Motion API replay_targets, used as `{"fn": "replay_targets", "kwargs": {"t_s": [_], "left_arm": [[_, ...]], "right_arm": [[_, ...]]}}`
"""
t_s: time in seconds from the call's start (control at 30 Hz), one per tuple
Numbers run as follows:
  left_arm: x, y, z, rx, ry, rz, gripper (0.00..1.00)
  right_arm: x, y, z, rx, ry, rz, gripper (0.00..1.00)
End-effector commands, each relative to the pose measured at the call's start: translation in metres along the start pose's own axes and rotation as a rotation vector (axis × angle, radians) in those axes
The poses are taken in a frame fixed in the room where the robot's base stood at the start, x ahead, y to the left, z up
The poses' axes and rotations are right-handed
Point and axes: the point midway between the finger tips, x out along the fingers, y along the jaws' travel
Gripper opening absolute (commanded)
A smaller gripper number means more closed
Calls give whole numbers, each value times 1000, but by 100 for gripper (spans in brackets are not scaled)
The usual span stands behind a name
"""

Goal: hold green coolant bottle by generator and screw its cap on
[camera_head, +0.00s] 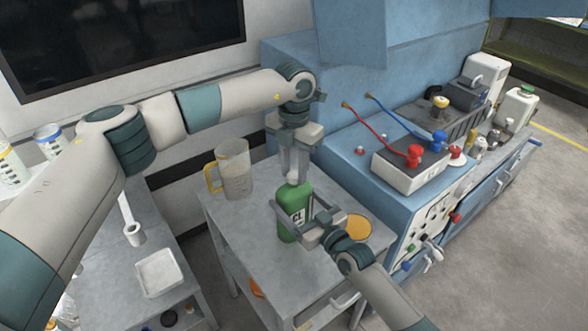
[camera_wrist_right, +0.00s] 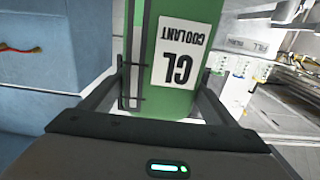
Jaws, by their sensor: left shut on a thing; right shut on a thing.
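The green coolant bottle (camera_head: 291,212) stands upright on the grey cart top (camera_head: 262,258), in front of the blue generator (camera_head: 343,167). Its white label reads CL COOLANT and shows upside down in the right wrist view (camera_wrist_right: 188,58). My right gripper (camera_head: 297,219) is shut around the bottle's body from the front right. My left gripper (camera_head: 294,173) points down over the bottle's top and is shut on a small white cap (camera_head: 293,178) at the neck. The fingers partly hide the cap, and I cannot tell how far it sits on the thread.
A clear jug with a yellow handle (camera_head: 234,170) stands left of the bottle. A round orange-yellow lid or dish (camera_head: 357,228) lies right of it, near my right gripper. A white tray (camera_head: 160,273) sits on the lower left bench. Red and blue cables rise from a box (camera_head: 408,168) on the generator.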

Motion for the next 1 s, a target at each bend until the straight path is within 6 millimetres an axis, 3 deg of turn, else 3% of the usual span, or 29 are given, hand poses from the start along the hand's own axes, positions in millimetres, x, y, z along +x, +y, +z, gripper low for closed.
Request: {"fn": "replay_targets", "kwargs": {"t_s": [0.33,0.5,0.53,0.6,1.0], "left_arm": [[0,1,0,531,0,2,5],[0,1,0,566,0,2,5],[0,1,0,565,0,2,34],[0,1,0,564,0,2,50],[-4,0,0,563,-1,1,50]], "right_arm": [[0,0,0,0,-1,0,19],[0,0,0,0,-1,0,19],[0,0,0,0,-1,0,19],[0,0,0,0,-1,0,19],[0,0,0,0,-1,0,19]]}}
